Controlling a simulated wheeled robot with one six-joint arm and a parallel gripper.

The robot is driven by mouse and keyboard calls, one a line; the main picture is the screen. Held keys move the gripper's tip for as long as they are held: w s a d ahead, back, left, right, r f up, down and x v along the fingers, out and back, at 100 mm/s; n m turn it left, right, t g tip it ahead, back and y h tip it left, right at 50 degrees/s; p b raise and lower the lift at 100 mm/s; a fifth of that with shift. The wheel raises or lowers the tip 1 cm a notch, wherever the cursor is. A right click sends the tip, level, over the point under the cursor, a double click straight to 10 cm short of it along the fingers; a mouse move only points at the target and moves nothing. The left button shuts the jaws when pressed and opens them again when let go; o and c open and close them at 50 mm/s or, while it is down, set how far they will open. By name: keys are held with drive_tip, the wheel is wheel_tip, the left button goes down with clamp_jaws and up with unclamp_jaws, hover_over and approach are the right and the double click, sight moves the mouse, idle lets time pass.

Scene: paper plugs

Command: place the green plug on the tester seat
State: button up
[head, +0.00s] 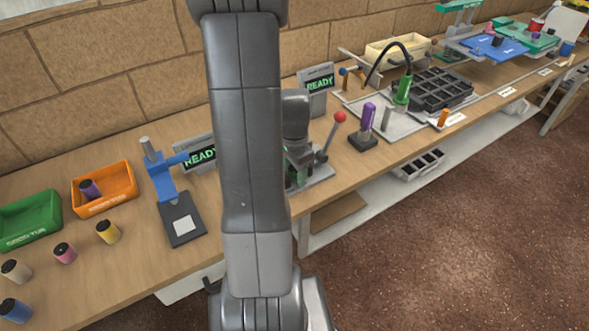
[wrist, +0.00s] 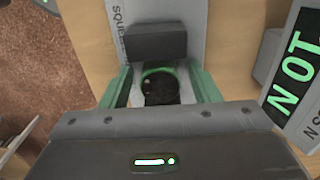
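The green plug (wrist: 160,87), with a dark round top and a green rim, stands in the wrist view between the two green fingers of my gripper (wrist: 163,82). A narrow gap shows between the plug and each finger, so my gripper looks open around it. A dark block (wrist: 155,42) sits just beyond the plug, on a grey plate (wrist: 125,12) with partly hidden lettering. In the head view my arm hides the plug and most of my gripper. I cannot tell which fixture is the tester seat.
In the wrist view a display (wrist: 298,70) reads NOT, its rest cut off. In the head view a red-knobbed lever (head: 339,117) stands right of my arm, near a purple plug (head: 368,115). A blue press (head: 162,178), orange tub (head: 105,202) and several loose plugs are left.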

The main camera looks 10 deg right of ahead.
wheel_tip(320, 180, up, 12)
drive_tip(key=p, duration=0.1)
drive_tip(key=shift+r, duration=0.15)
idle(0.5)
